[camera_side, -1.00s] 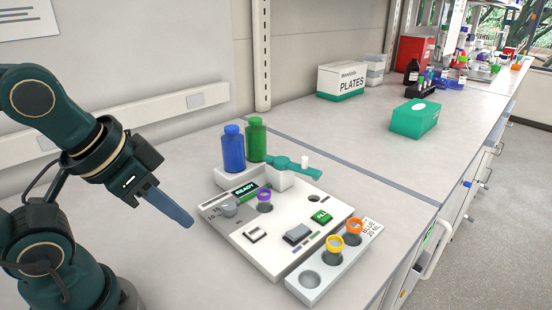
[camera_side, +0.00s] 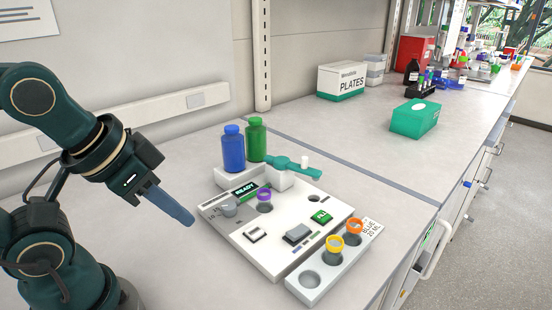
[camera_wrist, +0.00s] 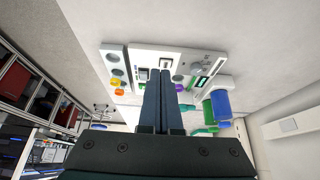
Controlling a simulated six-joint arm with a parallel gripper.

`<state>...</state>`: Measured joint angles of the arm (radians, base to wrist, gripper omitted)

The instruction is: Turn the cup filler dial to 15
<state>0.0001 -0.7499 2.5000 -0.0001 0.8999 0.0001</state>
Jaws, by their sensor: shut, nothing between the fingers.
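The cup filler (camera_side: 270,262) is a white panel on the bench with a green READY display (camera_side: 245,190). Its dial (camera_side: 229,207) is a grey round knob at the panel's left corner, with small print beside it that I cannot read fully. The dial also shows in the wrist view (camera_wrist: 197,69). A purple-rimmed cup (camera_side: 264,200) sits in the panel beside the dial. My gripper (camera_side: 190,222) is shut and empty, left of the panel and apart from the dial. In the wrist view its fingers (camera_wrist: 162,75) lie together over the panel's middle.
Blue (camera_side: 233,150) and green (camera_side: 256,140) bottles stand behind the panel, near a teal arm (camera_side: 295,166). A grey rack (camera_side: 310,292) with yellow- and orange-rimmed cups lies along the panel's right side. Bench left of the panel is clear.

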